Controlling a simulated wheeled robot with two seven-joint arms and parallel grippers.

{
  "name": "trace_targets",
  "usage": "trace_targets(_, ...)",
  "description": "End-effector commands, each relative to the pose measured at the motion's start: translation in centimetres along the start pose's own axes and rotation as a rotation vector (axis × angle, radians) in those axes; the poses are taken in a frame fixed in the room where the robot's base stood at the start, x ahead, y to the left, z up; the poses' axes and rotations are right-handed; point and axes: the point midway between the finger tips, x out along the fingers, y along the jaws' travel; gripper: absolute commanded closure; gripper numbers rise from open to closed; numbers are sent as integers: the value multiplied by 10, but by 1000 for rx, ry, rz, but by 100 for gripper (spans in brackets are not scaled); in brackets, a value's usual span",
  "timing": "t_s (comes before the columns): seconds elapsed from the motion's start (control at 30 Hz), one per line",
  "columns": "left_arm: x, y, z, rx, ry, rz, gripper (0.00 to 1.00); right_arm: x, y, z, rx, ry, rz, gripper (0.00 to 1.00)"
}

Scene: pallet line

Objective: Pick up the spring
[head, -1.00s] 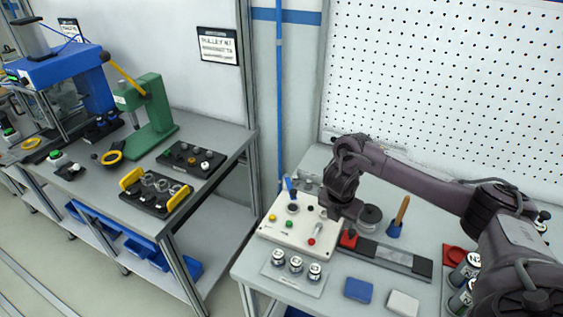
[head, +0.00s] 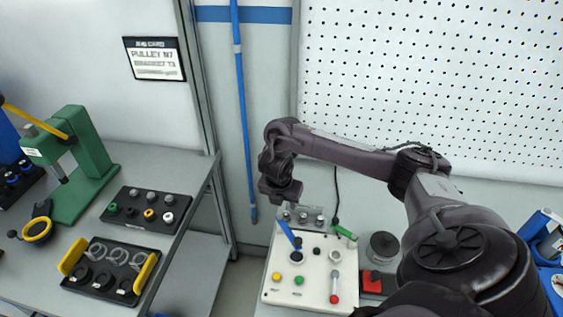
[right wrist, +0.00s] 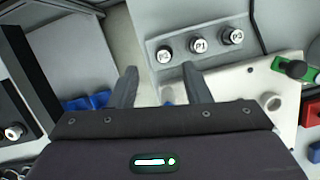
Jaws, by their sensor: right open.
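I cannot make out a clear spring in either view. My right gripper (head: 281,192) hangs above and behind the white control box (head: 312,275), with its tips pointing down. In the right wrist view its two fingers (right wrist: 160,85) are apart with nothing held between them. Beyond the fingertips is a grey rack (right wrist: 205,58) with capped cylinders marked P1 (right wrist: 199,46), P2 and P3. A dark tray (head: 122,212) with several small round parts stands on the left bench. My left gripper is not in view.
The box carries a blue lever (head: 289,235), buttons and a red-knobbed lever. A grey round part (head: 383,247) and a red block (head: 371,282) stand right of it. A green press (head: 85,165) and a yellow-handled tray (head: 152,268) are left. A gap separates the benches.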

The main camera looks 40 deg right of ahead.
Motion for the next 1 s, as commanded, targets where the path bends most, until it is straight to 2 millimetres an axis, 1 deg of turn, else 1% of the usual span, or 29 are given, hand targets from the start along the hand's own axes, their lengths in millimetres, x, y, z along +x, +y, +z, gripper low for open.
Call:
trace_targets(0.03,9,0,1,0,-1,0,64,11,-1,-2,2,3,-2,56)
trace_targets(0.17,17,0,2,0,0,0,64,23,-1,-4,1,3,-2,56)
trace_targets(0.33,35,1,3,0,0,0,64,49,-3,-8,1,5,-2,56)
trace_targets(0.4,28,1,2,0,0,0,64,52,-3,-5,2,3,-3,56)
trace_targets(0.53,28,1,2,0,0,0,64,62,-2,-4,1,1,-2,56)
trace_targets(0.77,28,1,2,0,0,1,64,63,-2,-4,0,0,0,56)
trace_targets(1.0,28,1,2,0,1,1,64,63,-2,-4,0,0,0,88)
